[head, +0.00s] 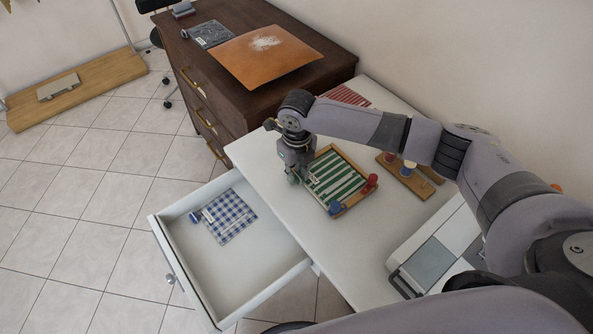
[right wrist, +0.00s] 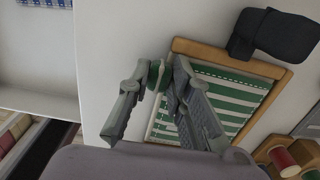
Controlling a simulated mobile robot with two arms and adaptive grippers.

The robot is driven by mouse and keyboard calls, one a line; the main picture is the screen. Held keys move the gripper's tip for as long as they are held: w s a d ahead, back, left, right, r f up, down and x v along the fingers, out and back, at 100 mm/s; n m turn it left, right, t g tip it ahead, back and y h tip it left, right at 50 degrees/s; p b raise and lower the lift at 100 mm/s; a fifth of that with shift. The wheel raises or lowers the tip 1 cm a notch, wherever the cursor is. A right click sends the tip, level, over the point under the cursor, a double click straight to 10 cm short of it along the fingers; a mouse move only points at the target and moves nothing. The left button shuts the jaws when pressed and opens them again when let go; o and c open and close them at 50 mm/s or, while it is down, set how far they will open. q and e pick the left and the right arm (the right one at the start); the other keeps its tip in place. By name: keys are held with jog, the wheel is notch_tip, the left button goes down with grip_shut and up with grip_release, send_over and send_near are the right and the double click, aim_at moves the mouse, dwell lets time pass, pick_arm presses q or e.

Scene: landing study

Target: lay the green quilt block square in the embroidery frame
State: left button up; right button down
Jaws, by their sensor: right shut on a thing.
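The green quilt block (head: 338,180), with green and white stripes, lies within the wooden embroidery frame (head: 350,157) on the white table. In the right wrist view the stripes of the block (right wrist: 225,98) run roughly along the frame's top rail (right wrist: 228,57). My right gripper (head: 293,178) is at the frame's left side. In the right wrist view its fingers (right wrist: 158,76) are closed on a small green grip at the block's edge. The fingers hide part of that edge and the frame's side rail. My left gripper is not in view.
A blue checked block (head: 229,215) lies in the open drawer (head: 240,275). A red striped cloth (head: 347,96) lies at the table's back. A wooden spool rack (head: 404,177) stands right of the frame. A blue knob (head: 335,208) and red knob (head: 371,181) sit at the frame's edge.

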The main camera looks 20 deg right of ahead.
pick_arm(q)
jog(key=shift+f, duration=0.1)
pick_arm(e)
jog(key=shift+s+d+f, duration=0.15)
jog(key=shift+s+f, duration=0.1)
jog(key=shift+f, duration=0.25)
jog(key=shift+s+d+f, duration=0.15)
jog(key=shift+s+f, duration=0.1)
jog(key=shift+f, duration=0.2)
jog(key=c, duration=1.7)
grip_release()
jog(key=o, duration=0.3)
jog(key=shift+w+f+g, duration=0.25)
jog(key=shift+w+g, duration=0.05)
jog(key=shift+w, duration=0.05)
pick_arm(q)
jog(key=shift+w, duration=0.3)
pick_arm(e)
jog(key=shift+o, duration=0.2)
jog(key=shift+a+r, duration=0.1)
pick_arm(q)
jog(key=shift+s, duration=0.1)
